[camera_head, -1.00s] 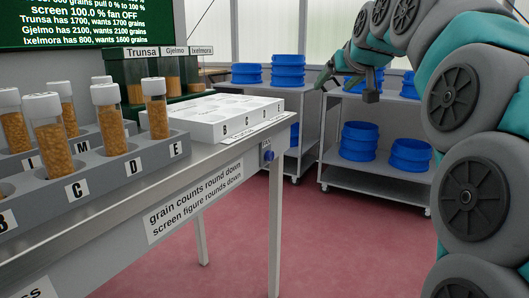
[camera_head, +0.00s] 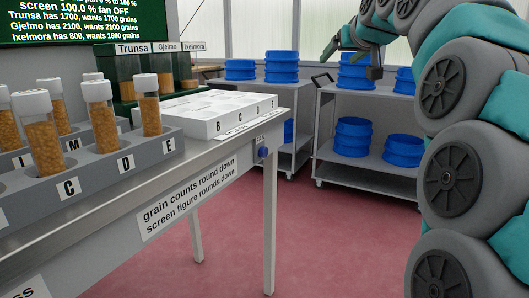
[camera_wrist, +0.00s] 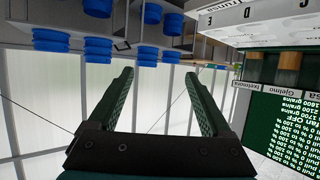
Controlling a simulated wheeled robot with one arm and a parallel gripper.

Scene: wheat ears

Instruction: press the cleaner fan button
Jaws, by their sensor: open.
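A small round blue knob or button (camera_head: 263,152) sits on the right end of the bench edge in the head view, just below a small label too small to read. I cannot tell whether it is the fan button. The dark green screen (camera_head: 85,18) at upper left reads "fan OFF"; it also shows upside down in the wrist view (camera_wrist: 285,115). My gripper (camera_head: 350,62) is in the air to the right of the bench, in front of the shelf carts. In the wrist view my gripper (camera_wrist: 159,74) has its fingers wide apart with nothing between them.
A grey rack (camera_head: 95,165) of capped grain tubes and a white lettered tray (camera_head: 205,112) stand on the bench (camera_head: 110,215). Carts (camera_head: 385,170) with stacked blue bowls (camera_head: 352,135) stand behind. The red floor (camera_head: 330,240) between is clear.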

